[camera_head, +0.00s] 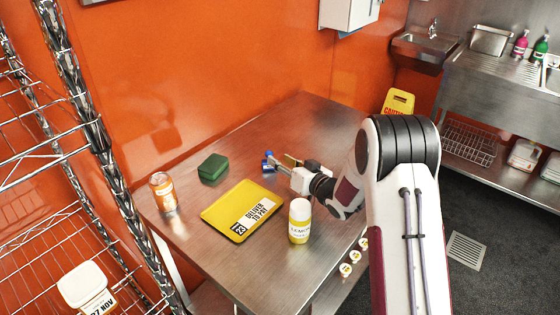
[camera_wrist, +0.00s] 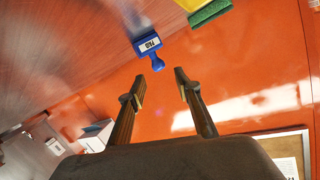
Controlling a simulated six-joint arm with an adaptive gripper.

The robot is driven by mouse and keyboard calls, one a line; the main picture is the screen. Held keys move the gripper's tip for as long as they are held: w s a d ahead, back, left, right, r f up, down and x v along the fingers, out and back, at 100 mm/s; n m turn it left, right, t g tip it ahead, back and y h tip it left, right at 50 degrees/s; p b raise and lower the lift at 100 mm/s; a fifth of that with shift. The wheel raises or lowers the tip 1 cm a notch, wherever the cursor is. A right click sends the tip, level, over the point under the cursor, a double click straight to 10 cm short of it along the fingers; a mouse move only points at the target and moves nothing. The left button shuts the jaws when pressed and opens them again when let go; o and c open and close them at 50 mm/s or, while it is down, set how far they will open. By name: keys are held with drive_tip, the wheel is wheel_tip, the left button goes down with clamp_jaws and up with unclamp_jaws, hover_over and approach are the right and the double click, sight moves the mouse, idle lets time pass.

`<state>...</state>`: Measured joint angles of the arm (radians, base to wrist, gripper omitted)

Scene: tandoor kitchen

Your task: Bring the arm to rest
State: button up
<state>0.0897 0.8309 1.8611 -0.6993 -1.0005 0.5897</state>
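My gripper (camera_head: 276,171) is low over the right part of the steel table (camera_head: 245,275), its fingers pointing left toward the wall side. In the wrist view the two fingers (camera_wrist: 167,70) are spread apart with nothing between them; the gripper is open. A blue stamp (camera_head: 267,160) with a white label is on the table just past the fingertips. In the wrist view the stamp (camera_wrist: 147,43) lies ahead of the left finger, its knob toward the gripper, and looks apart from both fingers.
A wire rack (camera_head: 75,95) stands at the left. The orange wall (camera_head: 200,70) is behind the table.

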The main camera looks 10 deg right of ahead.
drive_tip(key=shift+d+r, duration=0.1)
idle(0.7)
drive_tip(key=s+d+r+m+h, duration=0.1)
drive_tip(key=s+d+r+h, duration=0.15)
drive_tip(key=r, duration=0.25)
drive_tip(key=s+d+r+h, duration=0.2)
drive_tip(key=d+r, duration=0.1)
drive_tip(key=r, duration=0.3)
drive_tip(key=s+d+r+m+g+h, duration=0.1)
drive_tip(key=s+d+r+h, duration=0.15)
drive_tip(key=s, duration=0.35)
drive_tip(key=s+d+r+g+h, duration=0.1)
drive_tip(key=s+d+r, duration=0.1)
drive_tip(key=s+r, duration=0.3)
drive_tip(key=s+a+f+g, duration=0.1)
drive_tip(key=s+g, duration=0.2)
drive_tip(key=s, duration=1.4)
drive_tip(key=s+a+f+g, duration=0.1)
drive_tip(key=s+g, duration=0.2)
drive_tip(key=s, duration=1.4)
drive_tip(key=shift+s+f+y, duration=0.3)
